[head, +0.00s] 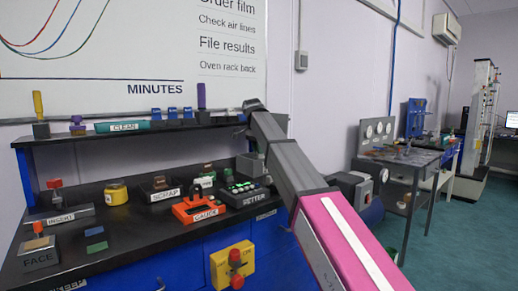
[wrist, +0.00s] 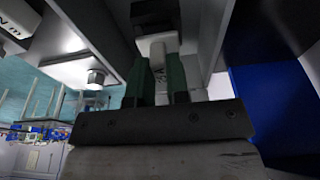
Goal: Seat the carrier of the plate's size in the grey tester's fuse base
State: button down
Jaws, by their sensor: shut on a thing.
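In the wrist view, my gripper (wrist: 160,64) has its two green fingers closed on a pale grey-white carrier (wrist: 158,43). Part of a dark mark shows on the carrier between the fingers, too small to read. The far end of the carrier meets or overlaps a dark block (wrist: 154,13), which may be the fuse base. I cannot tell whether the carrier is seated in it or only in front of it. Grey panels (wrist: 96,38) flank the fingers. In the head view, my arm hides the gripper and the carrier. I cannot make out the plate or its size.
A shelf (head: 60,141) runs above. A blue panel (wrist: 270,115) stands right of the fingers in the wrist view.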

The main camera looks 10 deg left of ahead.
jog(key=shift+x, duration=1.05)
jog(key=c, duration=1)
grip_release()
jog(key=shift+s+a, duration=0.15)
jog(key=shift+r, duration=0.1)
jog(key=shift+w+d+v, duration=0.15)
jog(key=shift+v, duration=0.95)
jog(key=shift+w+d+v, duration=0.15)
jog(key=shift+w+v, duration=0.05)
jog(key=shift+v, duration=0.9)
jog(key=shift+r, duration=0.3)
